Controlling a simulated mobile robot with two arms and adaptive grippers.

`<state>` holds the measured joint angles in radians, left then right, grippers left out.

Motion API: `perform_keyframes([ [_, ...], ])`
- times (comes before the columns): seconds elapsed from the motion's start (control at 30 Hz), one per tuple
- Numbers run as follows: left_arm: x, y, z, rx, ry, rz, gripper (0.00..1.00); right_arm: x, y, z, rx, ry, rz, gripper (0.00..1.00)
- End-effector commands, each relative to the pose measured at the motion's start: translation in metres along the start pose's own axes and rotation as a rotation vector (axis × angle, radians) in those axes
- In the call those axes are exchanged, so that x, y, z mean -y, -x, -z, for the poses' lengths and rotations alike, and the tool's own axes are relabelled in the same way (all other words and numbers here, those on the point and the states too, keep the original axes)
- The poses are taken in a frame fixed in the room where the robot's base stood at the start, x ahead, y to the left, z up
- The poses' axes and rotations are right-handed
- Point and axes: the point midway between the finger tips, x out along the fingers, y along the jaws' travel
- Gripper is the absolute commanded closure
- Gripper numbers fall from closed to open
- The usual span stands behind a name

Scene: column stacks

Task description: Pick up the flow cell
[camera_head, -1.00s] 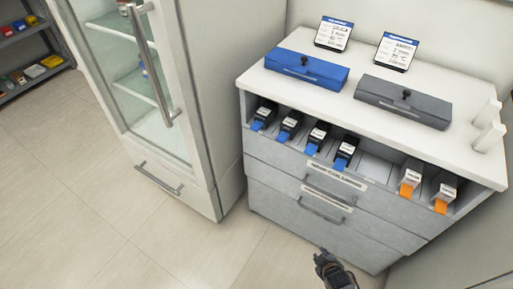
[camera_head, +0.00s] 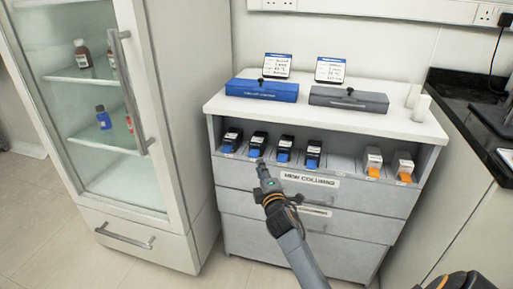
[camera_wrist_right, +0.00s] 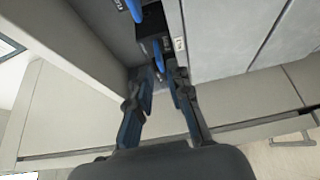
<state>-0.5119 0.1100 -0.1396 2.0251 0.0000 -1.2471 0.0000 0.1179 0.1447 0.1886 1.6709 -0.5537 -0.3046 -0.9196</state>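Several black cartridges with blue tabs stand in a row on the open shelf of the grey cabinet, among them the leftmost (camera_head: 232,138), the second (camera_head: 258,140), the third (camera_head: 285,146) and the fourth (camera_head: 313,152). I cannot tell by label which is the flow cell. My right gripper (camera_head: 261,165) is just in front of and below the second cartridge. In the right wrist view the gripper (camera_wrist_right: 163,72) is open, its fingers apart and empty, with a black cartridge (camera_wrist_right: 152,47) and its blue tab just beyond the tips.
Two white cartridges with orange tabs (camera_head: 373,160) stand at the shelf's right. A blue case (camera_head: 262,90) and a grey case (camera_head: 348,99) lie on the cabinet top (camera_head: 300,113). A glass-door fridge (camera_head: 170,110) stands close on the left, a dark counter (camera_head: 465,115) on the right.

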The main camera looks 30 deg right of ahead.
Motion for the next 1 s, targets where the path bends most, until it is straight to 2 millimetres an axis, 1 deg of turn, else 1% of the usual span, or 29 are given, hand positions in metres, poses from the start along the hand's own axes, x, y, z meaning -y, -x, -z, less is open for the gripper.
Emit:
perform_keyframes([
  [0.03, 0.0, 0.003, 0.001, -0.002, 0.0, 0.001, 0.6, 0.0, -0.007, 0.0, 0.0, 0.0, -0.001, 0.81],
  [0.1, 0.001, 0.006, 0.002, -0.004, 0.0, 0.001, 0.6, 0.001, -0.013, 0.0, 0.0, 0.0, 0.0, 0.81],
  [0.27, 0.001, 0.012, 0.004, -0.007, 0.001, 0.001, 0.6, 0.0, -0.024, 0.0, 0.0, -0.001, 0.0, 0.81],
  [0.4, 0.002, 0.026, 0.007, -0.017, 0.002, 0.003, 0.6, -0.002, -0.045, 0.001, 0.0, -0.003, 0.0, 0.81],
  [0.53, 0.002, 0.039, 0.009, -0.023, 0.003, 0.004, 0.6, -0.002, -0.062, 0.001, 0.0, -0.001, 0.001, 0.81],
  [0.63, 0.002, 0.045, 0.01, -0.025, 0.004, 0.005, 0.6, -0.002, -0.068, 0.001, -0.001, -0.001, 0.001, 0.81],
  [0.83, 0.002, 0.046, 0.01, -0.024, 0.004, 0.005, 0.6, -0.003, -0.069, 0.001, -0.001, -0.001, 0.001, 0.81],
  [0.87, 0.002, 0.046, 0.01, -0.024, 0.004, 0.005, 0.6, -0.003, -0.069, 0.001, -0.001, -0.001, 0.001, 0.83],
  [0.9, 0.002, 0.046, 0.01, -0.024, 0.004, 0.005, 0.6, -0.003, -0.069, 0.001, -0.001, -0.001, 0.002, 0.91],
  [0.93, 0.002, 0.046, 0.01, -0.024, 0.004, 0.005, 0.6, -0.003, -0.069, 0.001, -0.001, -0.001, 0.002, 0.97],
  [0.97, 0.002, 0.046, 0.01, -0.024, 0.004, 0.005, 0.6, -0.002, -0.068, 0.001, -0.001, -0.002, 0.002, 1.0],
  [1.0, 0.002, 0.046, 0.01, -0.024, 0.004, 0.005, 0.6, -0.002, -0.068, 0.001, -0.001, -0.002, 0.002, 1.0],
])
